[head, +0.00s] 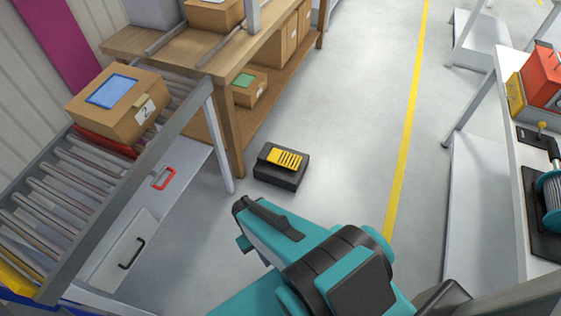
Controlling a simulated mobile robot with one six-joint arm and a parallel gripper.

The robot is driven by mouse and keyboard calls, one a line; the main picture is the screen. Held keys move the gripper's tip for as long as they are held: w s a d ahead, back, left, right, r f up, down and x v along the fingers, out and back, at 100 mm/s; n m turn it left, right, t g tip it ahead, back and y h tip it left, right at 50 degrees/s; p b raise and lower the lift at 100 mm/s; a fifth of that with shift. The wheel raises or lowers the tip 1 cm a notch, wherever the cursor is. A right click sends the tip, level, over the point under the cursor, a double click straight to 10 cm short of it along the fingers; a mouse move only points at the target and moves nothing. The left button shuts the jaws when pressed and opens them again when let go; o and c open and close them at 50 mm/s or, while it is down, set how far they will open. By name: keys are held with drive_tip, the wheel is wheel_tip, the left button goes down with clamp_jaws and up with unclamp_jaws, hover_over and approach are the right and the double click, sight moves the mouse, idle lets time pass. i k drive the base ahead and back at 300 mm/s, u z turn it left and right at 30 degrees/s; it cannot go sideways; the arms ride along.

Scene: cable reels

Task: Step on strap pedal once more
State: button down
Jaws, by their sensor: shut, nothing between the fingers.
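The strap pedal (285,160) is a yellow ribbed plate on a dark box. It sits on the grey floor in the middle of the head view, beside the leg of the wooden bench. My teal and dark arm reaches in from the bottom of the view, and its far end shows just below and left of the pedal in the picture. My gripper's fingers cannot be made out. The top of the pedal is uncovered. I cannot tell whether the plate is pressed down. A cardboard box (117,110) with a blue patch and a label "2" rests on the roller conveyor (75,180) at left.
The wooden bench (228,100) stands behind the conveyor, with boxes on it and on its lower shelf. At right is a white table (510,120) with a red and yellow item and a teal reel (551,195). Open floor lies between, crossed by a yellow line (405,140).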

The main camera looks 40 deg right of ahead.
sight(282, 158)
drive_tip(key=z, duration=0.05)
drive_tip(key=i, duration=1)
drive_tip(key=u, duration=0.05)
